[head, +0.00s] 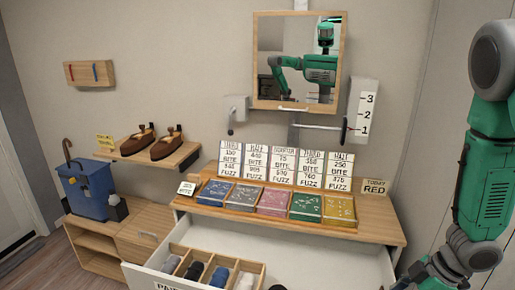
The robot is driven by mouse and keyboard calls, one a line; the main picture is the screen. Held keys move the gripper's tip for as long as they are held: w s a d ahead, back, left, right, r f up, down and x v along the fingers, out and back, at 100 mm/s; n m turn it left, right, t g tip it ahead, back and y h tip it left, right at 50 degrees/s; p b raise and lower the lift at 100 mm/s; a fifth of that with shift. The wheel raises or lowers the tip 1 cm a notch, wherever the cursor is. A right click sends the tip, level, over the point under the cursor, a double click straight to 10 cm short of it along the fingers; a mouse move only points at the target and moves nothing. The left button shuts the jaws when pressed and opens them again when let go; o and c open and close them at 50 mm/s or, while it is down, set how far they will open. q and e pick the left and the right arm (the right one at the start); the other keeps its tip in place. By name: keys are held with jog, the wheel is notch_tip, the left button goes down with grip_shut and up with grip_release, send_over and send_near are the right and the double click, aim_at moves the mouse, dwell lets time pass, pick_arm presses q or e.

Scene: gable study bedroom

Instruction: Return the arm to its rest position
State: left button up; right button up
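My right arm (490,185) comes down along the right edge in green and dark grey. It bends at a dark joint (475,250), and its lower part runs toward the bottom edge, right of the open drawer. The gripper at its end is not visible, so its fingers cannot be judged. My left arm and gripper are out of the direct view. A mirror (272,38) on the wall reflects my green body and a bent arm, but no clear gripper.
A wooden dresser (390,232) carries several coloured sample trays and cards. Its white drawer (335,262) stands open, with rolled socks in a divider (262,268). Left are a shoe shelf (185,157), a blue bin (88,190) and a low cabinet (150,222). A wall gauge (362,108) projects.

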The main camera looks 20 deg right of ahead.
jog(key=s+a+f+m+h+b, duration=0.1)
jog(key=a+f+m+b, duration=0.25)
jog(key=a+f, duration=0.35)
jog(key=s+a+f+m+b, duration=0.25)
jog(key=a+f+b, duration=0.2)
jog(key=f, duration=0.35)
jog(key=s+a+f+m+g+h+b, duration=0.1)
jog(key=s+a+f+m+h+b, duration=0.2)
jog(key=s+f, duration=0.6)
jog(key=f+m+b, duration=0.1)
jog(key=m+b, duration=0.1)
jog(key=b, duration=0.1)
jog(key=shift+s+a+f+g+b, duration=0.2)
jog(key=shift+a+f+g+b, duration=0.1)
jog(key=shift+a+f+g, duration=0.1)
